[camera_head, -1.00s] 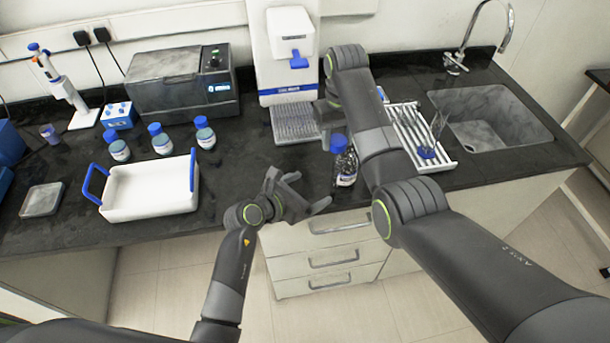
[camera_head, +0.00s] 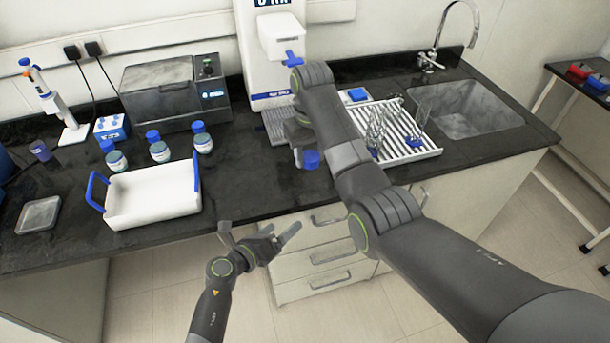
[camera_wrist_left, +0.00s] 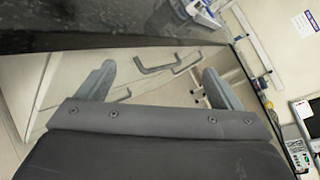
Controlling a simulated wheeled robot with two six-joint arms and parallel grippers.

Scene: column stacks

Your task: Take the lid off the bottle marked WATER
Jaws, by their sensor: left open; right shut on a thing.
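My right gripper (camera_head: 300,138) is mostly hidden behind its own arm, near the counter's front edge. A blue lid (camera_head: 311,159) shows just below it. The lid belongs to the bottle that my right gripper holds; the bottle's body is hidden from view and no marking is readable. My left gripper (camera_head: 258,232) is open and empty, lower left of that lid and in front of the drawers. Its two spread fingers, with nothing between them, also show in the left wrist view (camera_wrist_left: 160,88).
Several blue-capped bottles, including one (camera_head: 202,140), stand behind a white tray (camera_head: 150,190) with blue handles. A white drying rack (camera_head: 415,152) with glassware and a sink (camera_head: 470,110) are at right. A dispenser (camera_head: 275,45) stands behind my right arm.

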